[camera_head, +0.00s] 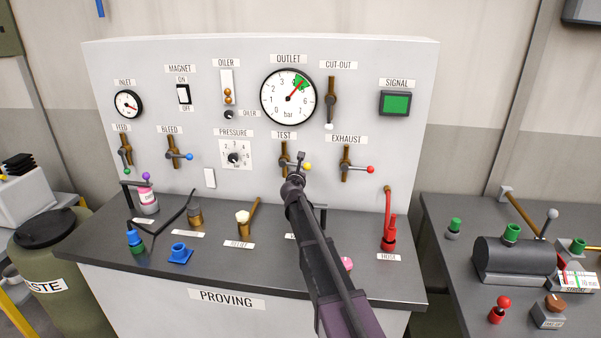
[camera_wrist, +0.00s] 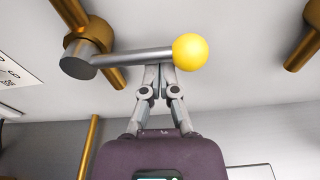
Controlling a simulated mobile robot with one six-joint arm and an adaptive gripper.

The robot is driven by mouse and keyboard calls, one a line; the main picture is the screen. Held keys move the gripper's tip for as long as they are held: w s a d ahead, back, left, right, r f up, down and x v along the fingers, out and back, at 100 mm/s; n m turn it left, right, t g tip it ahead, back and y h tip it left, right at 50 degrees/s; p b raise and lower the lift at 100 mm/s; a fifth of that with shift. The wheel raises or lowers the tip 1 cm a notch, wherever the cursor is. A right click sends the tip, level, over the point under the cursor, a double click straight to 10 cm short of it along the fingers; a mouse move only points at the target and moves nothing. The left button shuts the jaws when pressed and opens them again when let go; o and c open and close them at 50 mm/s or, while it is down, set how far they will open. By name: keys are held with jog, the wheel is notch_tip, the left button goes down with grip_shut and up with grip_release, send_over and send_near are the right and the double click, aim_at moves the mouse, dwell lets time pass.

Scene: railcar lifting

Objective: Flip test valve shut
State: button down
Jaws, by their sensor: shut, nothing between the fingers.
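The test valve (camera_head: 284,160) is on the proving panel under the TEST label, a brass pipe with a grey lever and a yellow ball knob (camera_head: 307,167). The lever points to the right, across the vertical pipe. In the wrist view the lever (camera_wrist: 130,58) runs level from its hub to the yellow ball (camera_wrist: 190,52). My gripper (camera_head: 300,157) is in front of the valve; in the wrist view my gripper (camera_wrist: 160,70) has its fingertips together just below the lever beside the ball. Whether they touch it I cannot tell. Nothing is held.
The exhaust valve (camera_head: 345,163) with a red knob is to the right, and the pressure dial (camera_head: 234,157) to the left. The bleed valve (camera_head: 172,150) has a blue knob.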

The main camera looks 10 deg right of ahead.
jog(key=shift+w+r, duration=0.1)
jog(key=shift+r, duration=0.3)
jog(key=shift+d+p, duration=0.1)
jog(key=shift+p, duration=0.2)
